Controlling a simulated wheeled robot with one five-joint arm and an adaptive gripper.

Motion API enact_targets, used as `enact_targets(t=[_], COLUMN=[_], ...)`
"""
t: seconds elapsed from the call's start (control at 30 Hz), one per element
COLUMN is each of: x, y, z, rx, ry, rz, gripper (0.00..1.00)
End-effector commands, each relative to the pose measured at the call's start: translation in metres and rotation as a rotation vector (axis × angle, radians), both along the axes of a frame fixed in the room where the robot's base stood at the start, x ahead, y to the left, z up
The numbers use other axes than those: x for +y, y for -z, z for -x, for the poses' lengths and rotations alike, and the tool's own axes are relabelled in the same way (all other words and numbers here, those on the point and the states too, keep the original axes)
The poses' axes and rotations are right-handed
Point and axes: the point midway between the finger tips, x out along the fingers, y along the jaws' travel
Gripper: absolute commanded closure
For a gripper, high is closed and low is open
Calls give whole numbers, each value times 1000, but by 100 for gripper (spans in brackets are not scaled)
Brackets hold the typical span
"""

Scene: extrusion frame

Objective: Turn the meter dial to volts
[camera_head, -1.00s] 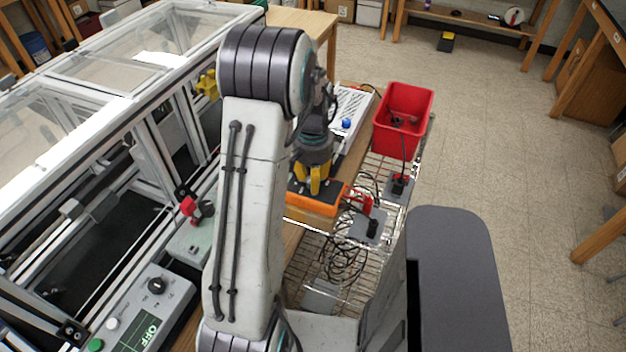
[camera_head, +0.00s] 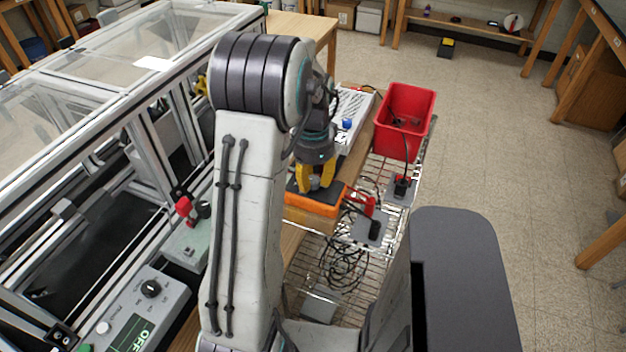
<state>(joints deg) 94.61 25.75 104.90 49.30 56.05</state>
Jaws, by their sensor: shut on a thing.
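The meter (camera_head: 320,204) is an orange-edged box with a dark face, lying on the wooden ledge in the middle of the view. A red lead plugs in at its right side. My gripper (camera_head: 317,186) has yellow fingers and points down onto the meter's dark face. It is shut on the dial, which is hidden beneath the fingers. The dial's markings and the setting it points to cannot be read. My arm's links cover the area left of the meter.
A red bin (camera_head: 404,122) stands behind right on a wire rack (camera_head: 385,168) with black cables. A white perforated box (camera_head: 352,107) with a blue knob sits behind the meter. A grey control box (camera_head: 160,292) with a display reading OFF is at lower left, beside the extrusion frame (camera_head: 185,125).

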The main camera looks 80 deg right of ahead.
Motion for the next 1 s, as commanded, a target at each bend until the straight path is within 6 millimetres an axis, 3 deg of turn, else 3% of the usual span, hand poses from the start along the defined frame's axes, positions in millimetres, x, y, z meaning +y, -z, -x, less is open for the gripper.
enact_targets(t=[0.73,0.77,1.0], x=[1,1,1], y=[2,2,1], z=[1,1,0], rx=[0,0,0], ry=[83,83,82], rz=[-4,-4,-2], gripper=[100,68,47])
